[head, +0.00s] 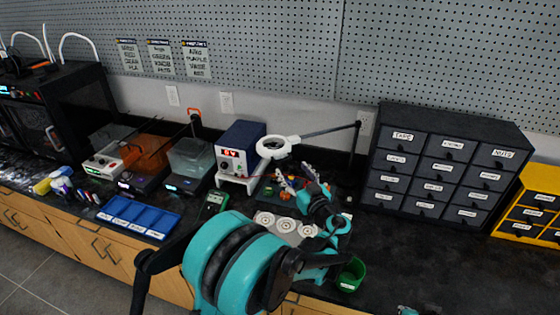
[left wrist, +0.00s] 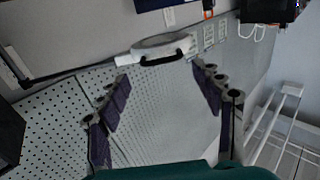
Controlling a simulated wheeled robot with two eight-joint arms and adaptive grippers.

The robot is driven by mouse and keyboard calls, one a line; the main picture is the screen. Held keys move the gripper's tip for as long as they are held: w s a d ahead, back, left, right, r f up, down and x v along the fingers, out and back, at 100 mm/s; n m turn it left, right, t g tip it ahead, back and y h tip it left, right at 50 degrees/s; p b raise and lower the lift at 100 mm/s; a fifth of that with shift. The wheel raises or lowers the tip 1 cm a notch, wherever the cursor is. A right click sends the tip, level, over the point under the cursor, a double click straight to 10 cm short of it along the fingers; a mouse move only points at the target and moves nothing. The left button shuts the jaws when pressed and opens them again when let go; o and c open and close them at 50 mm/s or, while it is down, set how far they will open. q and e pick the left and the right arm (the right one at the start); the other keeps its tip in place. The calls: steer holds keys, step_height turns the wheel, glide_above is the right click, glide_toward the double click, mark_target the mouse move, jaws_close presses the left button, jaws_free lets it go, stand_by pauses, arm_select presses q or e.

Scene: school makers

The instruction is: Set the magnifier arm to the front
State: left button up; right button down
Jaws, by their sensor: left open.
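The magnifier has a white ring head (head: 277,146) on a thin dark arm (head: 325,131). The arm runs from a post at the back wall, left of the drawer cabinet, out to the left. In the left wrist view the white head (left wrist: 150,47), with a black handle on its near side, lies just beyond the fingertips. My left gripper (head: 296,178) is open and empty, below and slightly right of the head in the head view. Its two dark fingers (left wrist: 160,88) stand wide apart, apparently not touching the magnifier. My right gripper does not show clearly.
A blue power supply (head: 241,146) stands left of the magnifier head. A black drawer cabinet (head: 447,162) stands to the right. A green cup (head: 350,275), a tray of white discs (head: 284,225) and a blue bin (head: 139,217) are on the black bench. The bench front right is mostly clear.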

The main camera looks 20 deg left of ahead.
mark_target(285, 160)
arm_select(q)
steer(key=shift+b+x, duration=0.7)
steer(key=shift+x, duration=2.65)
